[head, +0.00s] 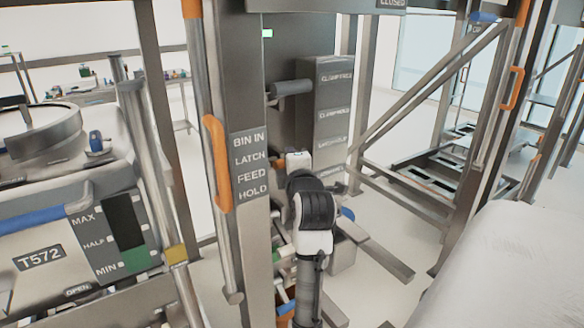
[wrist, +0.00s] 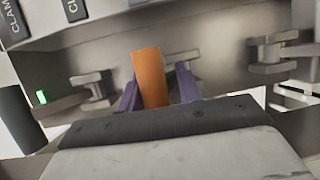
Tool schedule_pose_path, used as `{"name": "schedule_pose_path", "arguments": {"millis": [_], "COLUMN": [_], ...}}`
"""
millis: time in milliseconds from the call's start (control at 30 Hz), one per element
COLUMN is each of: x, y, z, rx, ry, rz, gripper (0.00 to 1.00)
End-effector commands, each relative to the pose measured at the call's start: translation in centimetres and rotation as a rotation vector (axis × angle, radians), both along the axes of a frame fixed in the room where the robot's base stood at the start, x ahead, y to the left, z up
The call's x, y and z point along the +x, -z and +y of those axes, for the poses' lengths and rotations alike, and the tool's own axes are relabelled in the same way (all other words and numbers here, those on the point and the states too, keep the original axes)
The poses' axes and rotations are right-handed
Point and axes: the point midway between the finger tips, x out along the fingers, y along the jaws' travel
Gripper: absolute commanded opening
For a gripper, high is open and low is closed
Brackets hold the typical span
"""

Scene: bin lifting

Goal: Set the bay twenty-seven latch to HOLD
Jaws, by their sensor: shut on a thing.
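In the wrist view, my gripper (wrist: 158,88) has its two purple fingers on either side of an orange lever or handle (wrist: 150,75) and is shut on it. The orange piece stands out in front of a grey metal panel (wrist: 215,65). I cannot read a bay number or the lever's setting.
A post carries an orange handle (head: 218,165) and a sign (head: 251,165) reading BIN IN, LATCH, FEED, HOLD, left of my arm. In the wrist view, grey levers flank the gripper, left (wrist: 92,90) and right (wrist: 272,55). A bin marked T572 (head: 60,250) stands at left.

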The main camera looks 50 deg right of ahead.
Motion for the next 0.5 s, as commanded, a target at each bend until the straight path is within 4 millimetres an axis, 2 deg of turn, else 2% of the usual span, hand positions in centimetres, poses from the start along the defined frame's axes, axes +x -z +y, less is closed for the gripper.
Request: {"name": "schedule_pose_path", "arguments": {"millis": [33,433,467,500], "x": [0.28,0.45,0.45,0.46], "y": [-0.85,-0.9,-0.9,-0.9], "z": [0.22,0.31,0.32,0.33], "rx": [-0.012,-0.011,-0.011,-0.011], "ry": [-0.005,-0.008,-0.009,-0.009], "rz": [-0.016,-0.015,-0.015,-0.015], "gripper": [0.0,0.0,0.38,0.43]}}
